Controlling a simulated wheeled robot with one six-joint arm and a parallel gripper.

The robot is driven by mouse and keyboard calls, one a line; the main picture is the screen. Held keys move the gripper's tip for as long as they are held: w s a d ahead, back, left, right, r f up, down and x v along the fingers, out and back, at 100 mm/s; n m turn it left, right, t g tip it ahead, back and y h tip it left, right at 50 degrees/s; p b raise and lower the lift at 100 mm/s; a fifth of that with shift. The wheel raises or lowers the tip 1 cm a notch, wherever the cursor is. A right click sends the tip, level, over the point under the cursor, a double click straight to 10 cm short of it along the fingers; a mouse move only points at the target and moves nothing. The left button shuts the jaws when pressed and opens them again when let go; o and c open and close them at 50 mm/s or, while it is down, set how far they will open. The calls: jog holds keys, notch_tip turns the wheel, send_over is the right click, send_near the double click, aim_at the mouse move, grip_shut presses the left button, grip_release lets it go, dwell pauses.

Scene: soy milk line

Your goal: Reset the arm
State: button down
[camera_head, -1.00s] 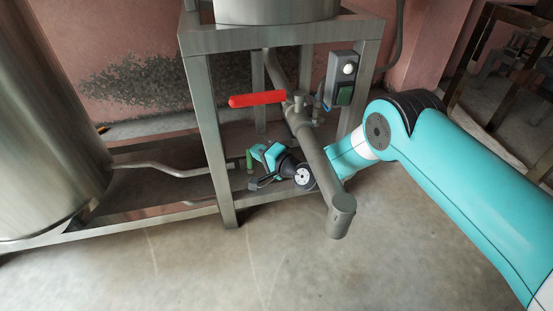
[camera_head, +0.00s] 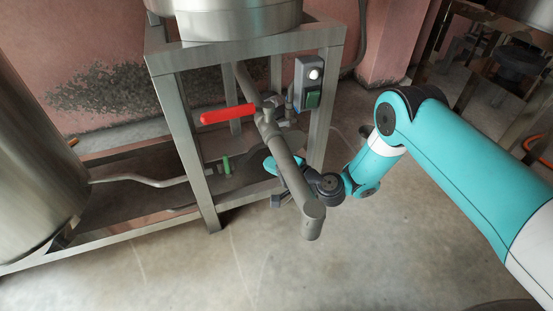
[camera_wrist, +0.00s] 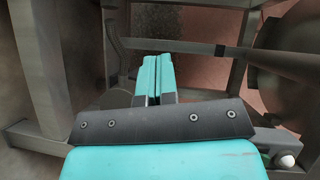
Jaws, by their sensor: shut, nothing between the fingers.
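My arm (camera_head: 450,145) reaches in from the right in the head view, bent at the elbow. Its wrist (camera_head: 329,188) is just right of the grey outlet pipe (camera_head: 290,170) of the metal stand. My gripper (camera_wrist: 155,75) shows in the wrist view with its two teal fingers together and nothing between them. In the head view the pipe hides part of the gripper end, so whether it touches the pipe cannot be told.
The steel stand (camera_head: 195,150) carries a tank (camera_head: 240,20). A red lever handle (camera_head: 229,114), a switch box (camera_head: 309,82) and a green-handled valve (camera_head: 226,164) are near the arm. A large steel cylinder (camera_head: 30,150) stands left. The floor (camera_head: 380,260) in front is clear.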

jog(key=s+d+r+n+g+h, duration=0.2)
jog(key=d+r+n+g+h, duration=0.3)
jog(key=d+r, duration=0.8)
jog(key=s+d+r+g+h, duration=0.1)
jog(key=s+d+r+h, duration=0.4)
jog(key=s+d, duration=0.45)
jog(key=s+d+r+h, duration=0.45)
jog(key=s+d, duration=0.35)
jog(key=d, duration=0.3)
jog(key=s+a+r+n+g+y+p, duration=0.1)
jog(key=s+a+r+n+y+p, duration=0.15)
jog(key=s+a+r+p, duration=0.35)
jog(key=s+a+r+n+g+y+p, duration=0.15)
jog(key=s+a+r+n, duration=0.25)
jog(key=a+r, duration=0.5)
notch_tip(320, 180, up, 38)
jog(key=p, duration=3.7)
jog(key=shift+s+y, duration=0.35)
jog(key=shift+s, duration=0.1)
